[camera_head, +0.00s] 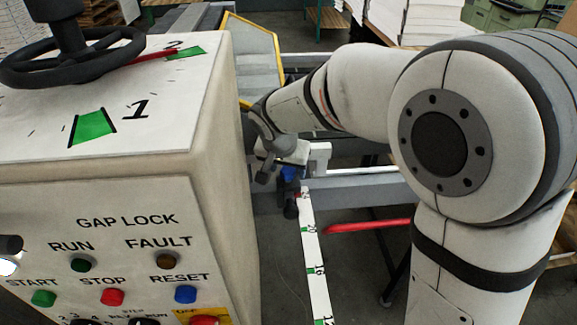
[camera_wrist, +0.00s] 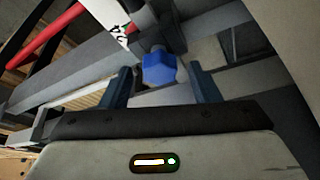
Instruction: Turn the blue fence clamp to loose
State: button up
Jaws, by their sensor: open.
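The blue fence clamp (camera_wrist: 159,69) is a faceted blue knob on a dark mount. In the wrist view it sits just beyond and between the two fingers of my gripper (camera_wrist: 166,84). The fingers are apart, with a gap on both sides of the knob, and nothing is held. In the head view the clamp (camera_head: 289,173) is a small blue patch at the top of the white scale strip, and my gripper (camera_head: 277,165) is right beside it, partly hiding it. I cannot read a loose or tight mark on the clamp.
A control cabinet (camera_head: 105,235) with buttons and a black handwheel (camera_head: 75,60) stands close on the left. The white numbered scale (camera_head: 314,258) runs toward the front. A red bar (camera_head: 368,226) sticks out at its right. Grey rails (camera_head: 360,187) cross behind.

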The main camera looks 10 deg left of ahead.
jog(key=shift+c, duration=0.4)
jog(key=c, duration=0.9)
jog(key=shift+n, duration=0.3)
jog(key=n+y, duration=0.1)
jog(key=n, duration=0.3)
jog(key=shift+d+r+y, duration=0.1)
jog(key=shift+d+y, duration=0.1)
jog(key=shift+y, duration=0.2)
jog(key=n, duration=0.2)
jog(key=n+y, duration=0.1)
jog(key=shift+w+f+n+g, duration=0.1)
jog(key=shift+f+n+g, duration=0.1)
jog(key=shift+n+g, duration=0.2)
jog(key=n+b, duration=0.2)
jog(key=n+g+y+b, duration=0.1)
jog(key=n+b, duration=0.1)
jog(key=shift+w+d+f+n+y, duration=0.1)
jog(key=shift+d+n+y, duration=0.05)
jog(key=shift+n+y, duration=0.15)
jog(key=shift+w+r+n+g+y+b, duration=0.15)
jog(key=shift+n+g+b, duration=0.4)
jog(key=shift+n+b, duration=0.55)
jog(key=shift+s+r+n+g+y+b, duration=0.15)
jog(key=shift+n+g+b, duration=0.5)
jog(key=shift+n, duration=0.75)
